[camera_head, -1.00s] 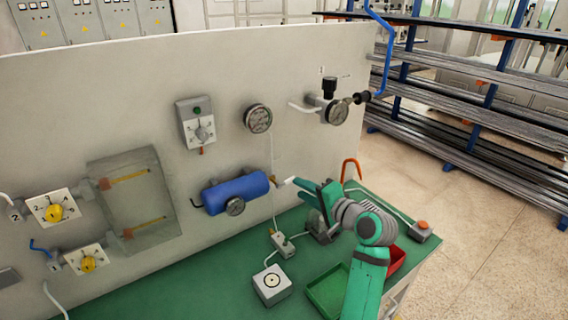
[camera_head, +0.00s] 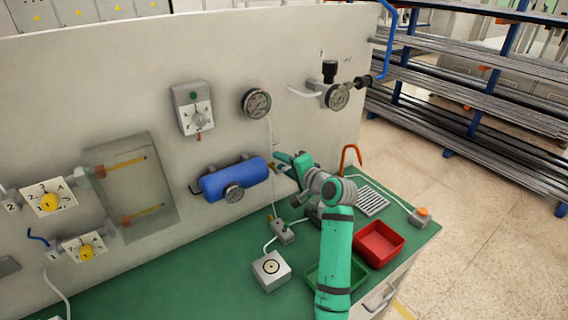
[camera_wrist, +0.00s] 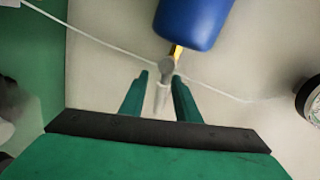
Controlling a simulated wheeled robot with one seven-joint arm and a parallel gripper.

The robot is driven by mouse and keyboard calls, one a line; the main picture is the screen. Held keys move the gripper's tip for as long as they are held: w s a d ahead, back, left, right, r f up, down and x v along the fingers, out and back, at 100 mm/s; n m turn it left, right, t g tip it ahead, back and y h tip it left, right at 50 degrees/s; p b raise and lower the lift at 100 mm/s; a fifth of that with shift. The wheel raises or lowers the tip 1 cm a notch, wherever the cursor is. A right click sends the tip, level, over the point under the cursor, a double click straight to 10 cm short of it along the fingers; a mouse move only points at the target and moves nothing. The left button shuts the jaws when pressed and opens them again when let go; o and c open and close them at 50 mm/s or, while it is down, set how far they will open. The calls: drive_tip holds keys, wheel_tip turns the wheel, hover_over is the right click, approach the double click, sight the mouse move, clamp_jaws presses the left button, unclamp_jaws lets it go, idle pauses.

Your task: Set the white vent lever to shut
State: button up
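The blue tank (camera_head: 236,180) is mounted on the upright panel, and its end shows at the top of the wrist view (camera_wrist: 195,20). A brass fitting (camera_wrist: 177,52) and a small grey valve body (camera_wrist: 166,65) stick out of that end. The white vent lever (camera_wrist: 161,98) runs from the valve body down between my fingers in the wrist view. My gripper (camera_wrist: 160,82) is open, with one finger on each side of the lever and narrow gaps showing. In the head view my gripper (camera_head: 284,164) is at the tank's right end and hides most of the valve and lever.
A round gauge (camera_head: 256,103) is on the panel above the tank. A thin white tube (camera_wrist: 95,38) passes behind the valve. A green tray (camera_head: 318,277), a red tray (camera_head: 379,243) and a white box (camera_head: 271,270) stand on the green bench. An orange hook (camera_head: 347,157) rises nearby.

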clamp_jaws()
